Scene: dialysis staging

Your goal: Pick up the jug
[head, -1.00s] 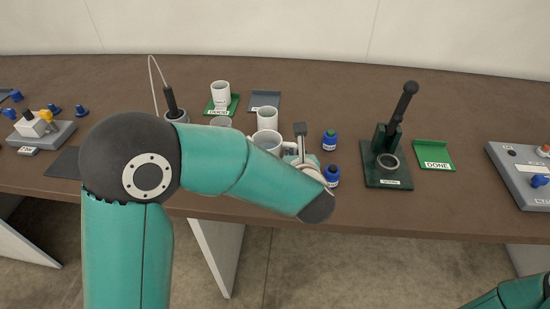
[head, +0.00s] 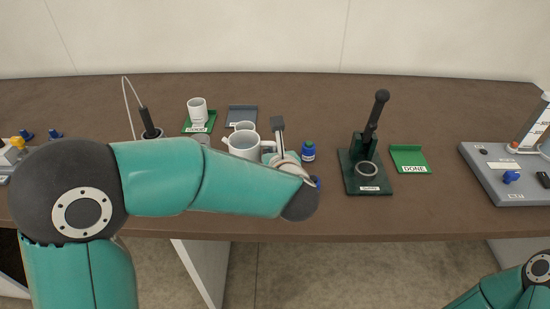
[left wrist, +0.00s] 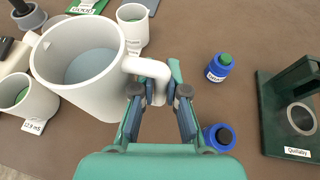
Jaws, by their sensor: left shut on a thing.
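The jug (left wrist: 85,65) is a big white vessel with greyish liquid inside; it also shows in the head view (head: 241,147), just beyond my left forearm. Its handle (left wrist: 152,68) points toward my left gripper (left wrist: 158,100). The gripper's two fingers are shut on the handle from either side. The jug looks upright or nearly so and seems slightly raised, but its base is hidden. In the head view my forearm covers much of the gripper. My right gripper is out of view; only part of that arm shows at bottom right.
White cups (left wrist: 22,97) (left wrist: 133,22) stand close around the jug. Blue bottles (left wrist: 219,67) (left wrist: 219,137) stand right of the gripper. A dark green press-like stand (head: 365,165) and a green DONE tray (head: 409,158) are farther right. Brown table between them is clear.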

